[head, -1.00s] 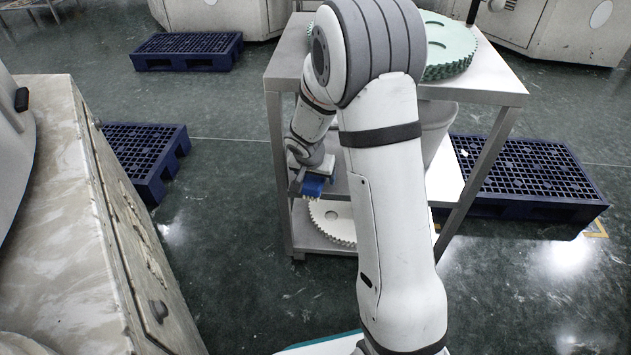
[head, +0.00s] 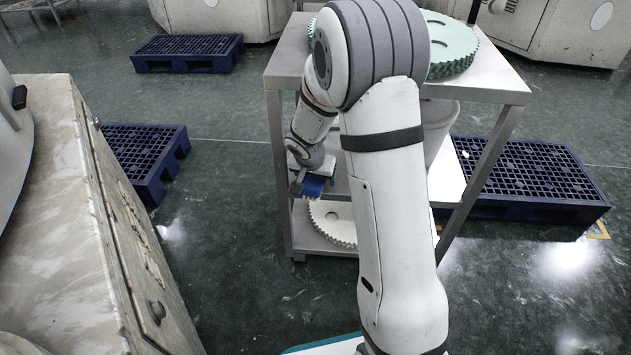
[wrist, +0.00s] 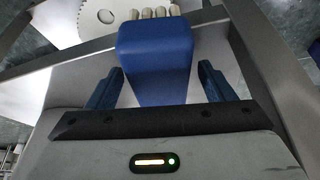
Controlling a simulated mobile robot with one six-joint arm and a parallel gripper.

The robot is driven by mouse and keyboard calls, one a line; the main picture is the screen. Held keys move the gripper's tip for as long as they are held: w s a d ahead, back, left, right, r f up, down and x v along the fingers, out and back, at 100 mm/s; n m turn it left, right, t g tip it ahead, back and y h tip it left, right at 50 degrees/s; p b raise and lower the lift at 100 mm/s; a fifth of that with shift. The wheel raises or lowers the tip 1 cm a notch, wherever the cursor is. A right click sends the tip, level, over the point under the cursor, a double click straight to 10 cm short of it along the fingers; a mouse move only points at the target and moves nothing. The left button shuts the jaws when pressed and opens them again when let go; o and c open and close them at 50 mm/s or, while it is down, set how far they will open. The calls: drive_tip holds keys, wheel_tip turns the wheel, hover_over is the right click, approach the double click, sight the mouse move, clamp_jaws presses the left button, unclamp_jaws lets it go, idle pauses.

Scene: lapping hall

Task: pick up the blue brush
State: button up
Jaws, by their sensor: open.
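The blue brush (wrist: 157,50) has a blue body and a row of pale bristle tufts at its far end in the wrist view. It lies on a grey metal shelf of the cart. My gripper (wrist: 161,77) is open, with one dark blue finger on each side of the brush's narrower near part and a visible gap on both sides. In the head view the brush (head: 314,186) shows as a small blue patch at my gripper (head: 305,190), partly hidden by it.
The metal cart (head: 500,92) carries green toothed discs (head: 449,45) on top and a white toothed disc (head: 330,222) on its low shelf. Cart legs stand close to my gripper. Blue pallets (head: 530,170) lie on the floor, and a stone-topped cabinet (head: 60,200) stands at left.

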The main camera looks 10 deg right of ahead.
drive_tip(key=shift+c, duration=0.4)
drive_tip(key=c, duration=1.1)
drive_tip(key=shift+r, duration=0.15)
